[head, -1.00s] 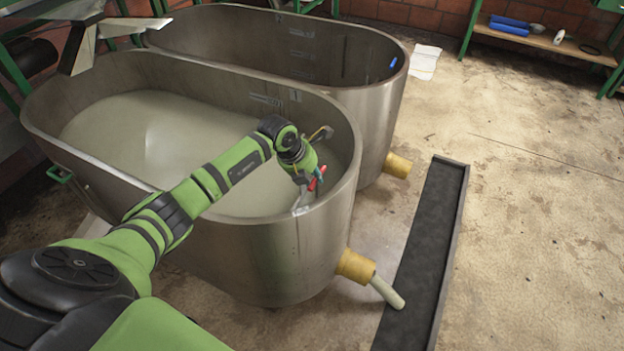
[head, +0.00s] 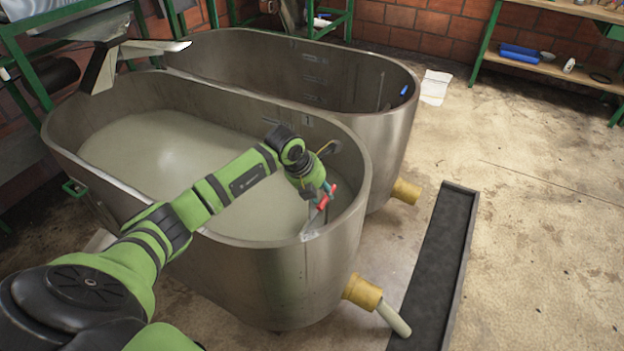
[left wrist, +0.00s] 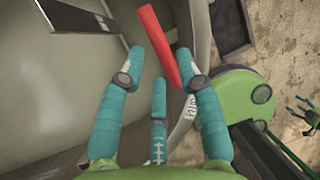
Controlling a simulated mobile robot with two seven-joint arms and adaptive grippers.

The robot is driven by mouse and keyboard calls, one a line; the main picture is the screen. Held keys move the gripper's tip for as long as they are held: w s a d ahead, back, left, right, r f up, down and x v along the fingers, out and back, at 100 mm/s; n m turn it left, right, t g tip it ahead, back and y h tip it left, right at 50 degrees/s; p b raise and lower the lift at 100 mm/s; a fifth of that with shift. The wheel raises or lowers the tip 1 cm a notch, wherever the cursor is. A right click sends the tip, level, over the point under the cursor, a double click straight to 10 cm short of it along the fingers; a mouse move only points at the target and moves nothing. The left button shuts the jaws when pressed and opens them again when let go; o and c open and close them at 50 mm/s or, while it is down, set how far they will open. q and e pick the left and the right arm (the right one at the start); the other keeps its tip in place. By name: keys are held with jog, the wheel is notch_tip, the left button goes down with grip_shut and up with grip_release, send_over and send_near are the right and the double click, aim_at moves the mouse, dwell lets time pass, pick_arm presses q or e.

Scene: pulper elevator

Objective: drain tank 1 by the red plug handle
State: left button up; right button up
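Tank 1 (head: 290,280) is the nearer steel tub and holds cloudy pale liquid. The red plug handle (head: 322,204) shows near its right end, inside the rim, partly hidden by my left gripper (head: 326,188). In the left wrist view the red handle (left wrist: 167,48) is a slanted bar between the spread teal fingers of my left gripper (left wrist: 160,75). It lies close to the right-hand finger, with a gap to the left-hand one; contact is unclear. The fingers are not closed around it. A green, fingered shape (left wrist: 305,112) at the right edge may be my right gripper; its state is unclear.
A second steel tub (head: 385,140) stands behind. A yellow outlet with a pale pipe (head: 395,318) leaves tank 1 above a dark floor channel (head: 440,260). A green-legged shelf (head: 545,65) stands at the back right. The floor to the right is clear.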

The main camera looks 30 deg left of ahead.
pick_arm(q)
jog(key=v, duration=1)
jog(key=shift+s+r, duration=0.1)
